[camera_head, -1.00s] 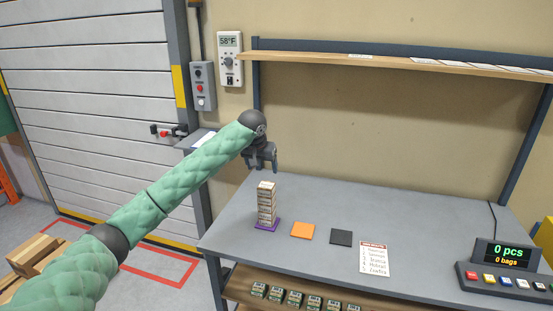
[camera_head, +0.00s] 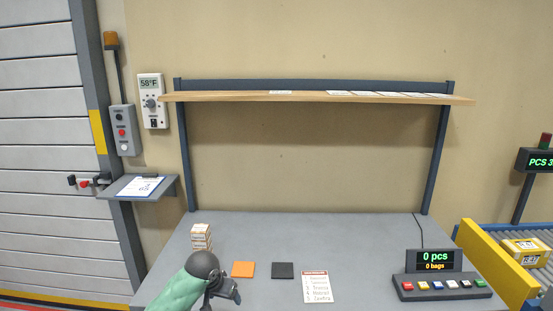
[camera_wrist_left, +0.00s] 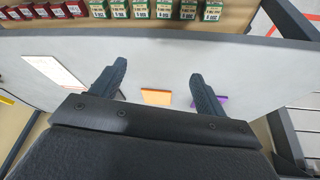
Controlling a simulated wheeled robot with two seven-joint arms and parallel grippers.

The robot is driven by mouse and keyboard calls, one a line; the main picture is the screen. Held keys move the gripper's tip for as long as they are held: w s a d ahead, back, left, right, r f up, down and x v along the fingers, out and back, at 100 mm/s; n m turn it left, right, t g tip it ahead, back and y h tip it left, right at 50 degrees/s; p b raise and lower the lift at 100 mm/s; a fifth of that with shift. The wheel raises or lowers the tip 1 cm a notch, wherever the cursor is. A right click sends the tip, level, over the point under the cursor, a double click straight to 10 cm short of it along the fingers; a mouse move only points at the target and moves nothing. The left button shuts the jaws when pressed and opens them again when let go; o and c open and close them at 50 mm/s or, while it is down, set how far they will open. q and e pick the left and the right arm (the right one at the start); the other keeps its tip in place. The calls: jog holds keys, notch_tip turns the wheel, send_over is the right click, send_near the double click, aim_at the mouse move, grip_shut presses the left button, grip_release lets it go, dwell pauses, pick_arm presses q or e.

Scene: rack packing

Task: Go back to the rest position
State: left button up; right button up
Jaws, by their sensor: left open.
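My left gripper (camera_head: 222,290) is low in the head view, in front of the table's near left part. A purple square (camera_wrist_left: 222,100) shows partly behind a finger in the left wrist view. My right gripper is not in view.
The grey table (camera_head: 350,235) is mostly clear at the back. A printed list (camera_head: 316,287) lies on it, and a counter console (camera_head: 438,278) stands at the right. A wooden shelf (camera_head: 320,97) is above. Several small boxes (camera_wrist_left: 140,9) sit on the lower shelf.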

pick_arm(q)
jog(key=s+f, duration=0.4)
jog(key=s, duration=0.5)
jog(key=s+f, duration=0.3)
jog(key=s, duration=0.7)
jog(key=s+f, duration=0.4)
jog(key=s, duration=0.5)
jog(key=s+a+n+y, duration=0.1)
jog(key=s+a, duration=0.4)
jog(key=s, duration=0.8)
jog(key=s+d+f+g, duration=0.1)
jog(key=s+d+f, duration=0.1)
jog(key=f, duration=1.6)
jog(key=s+d+f+g, duration=0.1)
jog(key=s+f, duration=0.1)
jog(key=f, duration=1.6)
jog(key=shift+s+d+g, duration=0.25)
jog(key=shift+d+g, duration=0.15)
